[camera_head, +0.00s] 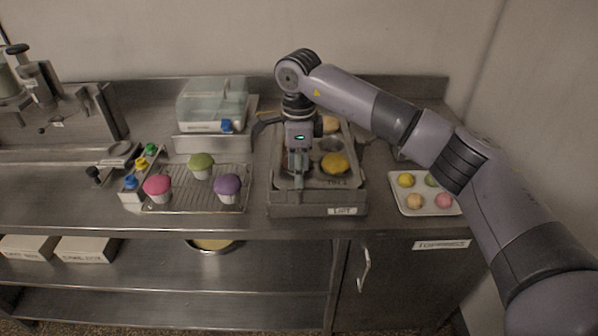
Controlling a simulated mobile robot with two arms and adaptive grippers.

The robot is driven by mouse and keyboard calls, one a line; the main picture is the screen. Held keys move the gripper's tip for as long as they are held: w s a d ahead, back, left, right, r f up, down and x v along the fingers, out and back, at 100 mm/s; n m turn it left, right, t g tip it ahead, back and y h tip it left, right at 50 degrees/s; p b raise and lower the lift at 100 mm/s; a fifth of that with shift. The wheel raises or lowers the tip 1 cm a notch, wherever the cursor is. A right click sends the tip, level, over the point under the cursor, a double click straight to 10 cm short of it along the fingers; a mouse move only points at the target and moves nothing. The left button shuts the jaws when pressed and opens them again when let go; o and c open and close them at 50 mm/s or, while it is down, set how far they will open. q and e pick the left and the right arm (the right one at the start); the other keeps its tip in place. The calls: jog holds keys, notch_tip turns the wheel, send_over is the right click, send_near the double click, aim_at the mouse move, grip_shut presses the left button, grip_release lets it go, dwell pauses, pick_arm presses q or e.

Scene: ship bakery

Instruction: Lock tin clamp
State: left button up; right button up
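The tin (348,183) is a metal tray with a yellow-topped bun (335,164) and a tan one (330,124) in it. It sits on a grey metal box (300,209) labelled "LIFT". My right gripper (298,180) points down over the left part of the tin. Its fingertips are small and partly blend with the metal, so I cannot tell whether they are open or shut, or touching anything. The clamp cannot be clearly made out; the gripper and wrist cover that side of the tin. My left gripper is not in view.
Left of the lift stand a wire rack (195,205) with pink, green and purple cupcakes, a clear-lidded box (212,103) and a colored-knob panel (138,178). A white tray (405,209) with several small buns lies right, near my arm. A wall stands behind.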

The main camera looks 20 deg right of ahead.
notch_tip(320, 180, up, 10)
jog(key=shift+r, duration=0.25)
jog(key=shift+d, duration=0.1)
